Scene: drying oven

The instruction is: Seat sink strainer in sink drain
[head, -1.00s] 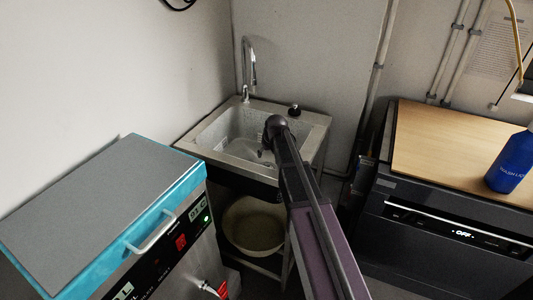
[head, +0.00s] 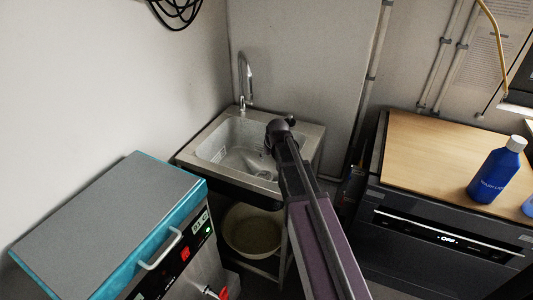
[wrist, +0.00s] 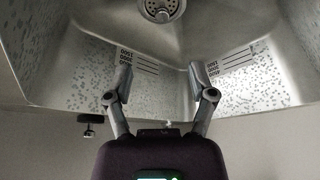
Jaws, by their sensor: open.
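The steel sink (head: 203,177) stands in the back corner, below a curved tap (head: 243,80). In the wrist view, the sink drain (wrist: 176,14) is at the top edge, partly cut off. A round metal piece with small holes (wrist: 157,10) lies in it; I cannot tell whether this is the sink strainer or the drain's own grate. My gripper (wrist: 160,77) is open and empty over the basin, its fingers wide apart, away from the drain in the picture. In the head view my arm covers part of the basin and the fingers are hard to make out.
A small dark fitting (wrist: 88,119) sits on the sink rim. A pale bowl (head: 250,230) is beneath the sink. A dark appliance (head: 440,245) with a wooden top and a blue bottle (head: 494,172) is at right.

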